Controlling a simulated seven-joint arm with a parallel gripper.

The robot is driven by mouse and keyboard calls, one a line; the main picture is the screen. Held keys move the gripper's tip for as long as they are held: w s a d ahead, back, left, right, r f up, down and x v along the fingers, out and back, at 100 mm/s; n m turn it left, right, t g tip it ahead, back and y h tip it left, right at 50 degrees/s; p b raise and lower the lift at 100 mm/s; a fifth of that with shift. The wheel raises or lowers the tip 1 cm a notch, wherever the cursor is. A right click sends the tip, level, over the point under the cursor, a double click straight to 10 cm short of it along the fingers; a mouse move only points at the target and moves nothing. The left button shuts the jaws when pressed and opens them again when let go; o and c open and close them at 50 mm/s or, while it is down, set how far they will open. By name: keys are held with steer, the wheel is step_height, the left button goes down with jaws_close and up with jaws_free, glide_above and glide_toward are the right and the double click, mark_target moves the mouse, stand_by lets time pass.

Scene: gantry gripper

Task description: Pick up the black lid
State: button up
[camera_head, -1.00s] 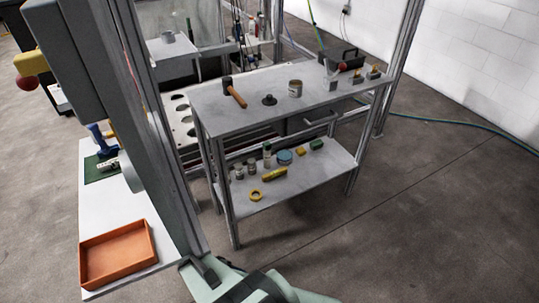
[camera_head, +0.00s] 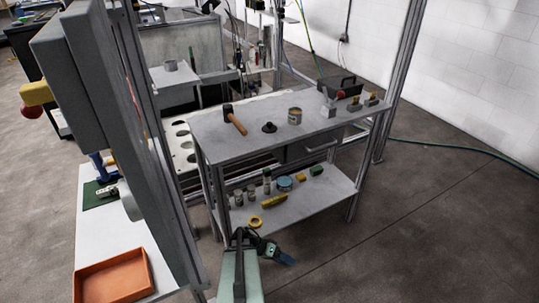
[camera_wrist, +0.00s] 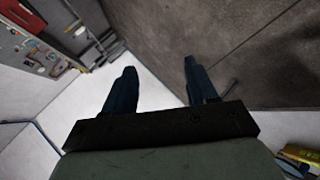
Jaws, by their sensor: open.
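The black lid (camera_head: 269,127) lies on the grey top of the cart (camera_head: 245,107), between a hammer and a tin can. It is small and round with a knob on top. My gripper (camera_head: 291,262) is low in front of the cart, well below and apart from the lid. In the wrist view my gripper (camera_wrist: 155,85) shows two dark fingers spread apart with nothing between them. I cannot make out the lid in the wrist view.
A hammer (camera_head: 235,120) and a can (camera_head: 295,116) stand close on either side of the lid. The lower shelf (camera_head: 310,203) holds jars, yellow items and a tape ring (camera_head: 254,221). An orange tray (camera_head: 112,278) is at left.

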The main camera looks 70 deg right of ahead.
steer(key=s+d+r+m+t+y, duration=0.15)
steer(key=s+d+r+m, duration=0.25)
steer(key=s+d+r, duration=0.4)
steer(key=s+d+r+m+y, duration=0.35)
steer(key=s+d, duration=0.25)
steer(key=d, duration=0.4)
steer(key=s+d+r+m, duration=0.2)
steer(key=s+d+r, duration=0.15)
steer(key=r, duration=0.45)
step_height(320, 180, up, 35)
steer(key=n+t+h, duration=0.6)
steer(key=t, duration=0.2)
glide_above(269, 123)
steer(key=w+a, duration=0.2)
steer(key=a, duration=0.1)
steer(key=shift+m, duration=0.25)
steer(key=x, duration=1.3)
steer(key=shift+s+f, duration=0.1)
steer(key=shift+f, duration=0.05)
